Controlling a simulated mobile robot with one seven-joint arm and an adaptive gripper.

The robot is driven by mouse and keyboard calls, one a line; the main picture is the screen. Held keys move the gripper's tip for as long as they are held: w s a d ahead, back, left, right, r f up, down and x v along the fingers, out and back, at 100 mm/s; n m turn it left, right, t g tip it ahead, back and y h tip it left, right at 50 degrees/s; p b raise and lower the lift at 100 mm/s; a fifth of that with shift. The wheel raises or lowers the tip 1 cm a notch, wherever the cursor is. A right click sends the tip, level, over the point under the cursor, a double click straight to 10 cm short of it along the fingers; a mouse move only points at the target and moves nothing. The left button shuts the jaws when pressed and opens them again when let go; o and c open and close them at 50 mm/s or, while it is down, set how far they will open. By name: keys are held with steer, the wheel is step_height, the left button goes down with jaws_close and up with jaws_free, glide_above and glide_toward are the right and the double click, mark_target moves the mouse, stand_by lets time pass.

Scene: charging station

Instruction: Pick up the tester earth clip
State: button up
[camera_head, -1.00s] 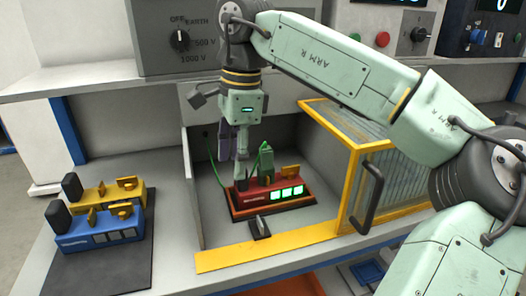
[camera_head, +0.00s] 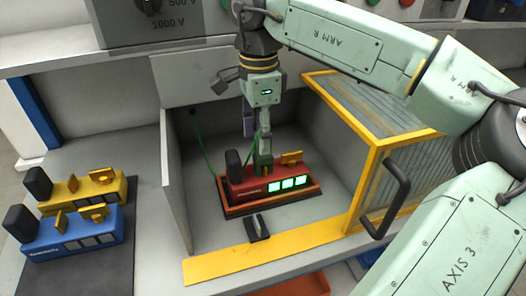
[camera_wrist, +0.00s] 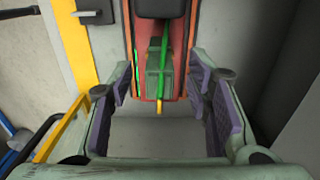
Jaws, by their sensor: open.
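The tester earth clip (camera_wrist: 158,76) is a green clip with a green cable, sitting on the red tester (camera_head: 240,188). In the head view only its lower part (camera_head: 264,159) shows, just under my gripper (camera_head: 257,138). In the wrist view the clip lies between the two spread fingers of my gripper (camera_wrist: 159,98), with purple pads on both sides and clear gaps to each. My gripper is open, empty and pointing down.
The tester stands in a grey bay with a yellow front sill (camera_head: 270,257). A black latch (camera_head: 257,228) is on the sill's side. A yellow-framed clear door (camera_head: 372,165) stands open at right. Blue (camera_head: 75,235) and yellow (camera_head: 85,190) units sit on a mat at left.

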steer(key=shift+w+d+f+p, duration=0.1)
steer(key=shift+d+f+p, duration=0.15)
steer(key=shift+f, duration=0.9)
steer(key=shift+d+f+p, duration=0.1)
steer(key=shift+f+p, duration=0.15)
steer(key=shift+f, duration=0.9)
jaws_close()
